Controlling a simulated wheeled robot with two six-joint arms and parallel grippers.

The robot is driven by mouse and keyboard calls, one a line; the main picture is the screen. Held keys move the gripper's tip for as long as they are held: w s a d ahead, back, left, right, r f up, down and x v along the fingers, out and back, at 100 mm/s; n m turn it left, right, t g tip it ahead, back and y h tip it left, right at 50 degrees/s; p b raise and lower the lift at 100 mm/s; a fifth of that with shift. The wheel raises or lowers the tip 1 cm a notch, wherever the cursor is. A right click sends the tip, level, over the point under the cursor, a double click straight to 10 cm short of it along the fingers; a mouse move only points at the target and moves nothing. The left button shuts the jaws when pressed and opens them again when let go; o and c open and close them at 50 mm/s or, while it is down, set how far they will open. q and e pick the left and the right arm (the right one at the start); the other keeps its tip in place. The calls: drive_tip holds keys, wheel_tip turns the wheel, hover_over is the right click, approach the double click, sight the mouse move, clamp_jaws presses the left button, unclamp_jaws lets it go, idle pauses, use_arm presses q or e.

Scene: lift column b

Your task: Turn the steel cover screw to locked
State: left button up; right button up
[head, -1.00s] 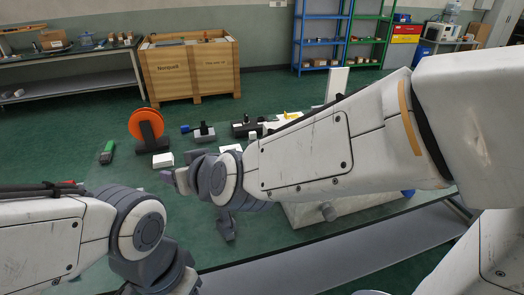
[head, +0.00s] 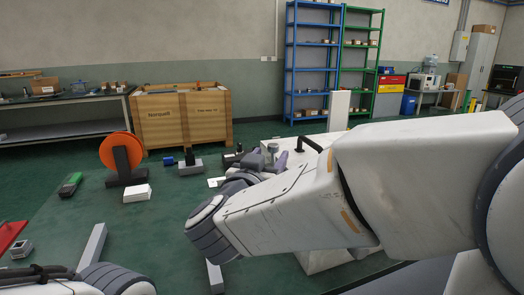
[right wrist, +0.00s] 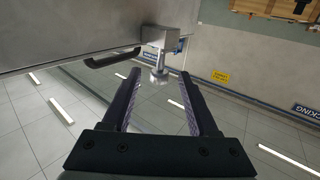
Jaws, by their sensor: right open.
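A steel screw with a round knob-like end (right wrist: 158,74) sticks out of a small metal block (right wrist: 165,39) on a grey metal housing (right wrist: 60,30) in the right wrist view. In the head view a small grey cylinder (head: 272,148), which looks like the same screw, shows by my right gripper (head: 288,154). In the right wrist view my right gripper (right wrist: 160,80) is open and empty, its fingers pointing at the screw, with the knob in line with the gap. I cannot tell whether they overlap it. My left gripper is out of view; its arm shows at the bottom left.
A black handle (head: 310,144) stands close to the right gripper; it also shows in the right wrist view (right wrist: 112,59).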

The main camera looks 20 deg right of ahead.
sight(277, 146)
drive_tip(key=b+x, duration=0.1)
drive_tip(key=x, duration=0.5)
drive_tip(key=shift+w+d, duration=0.2)
drive_tip(key=shift+w, duration=0.1)
clamp_jaws()
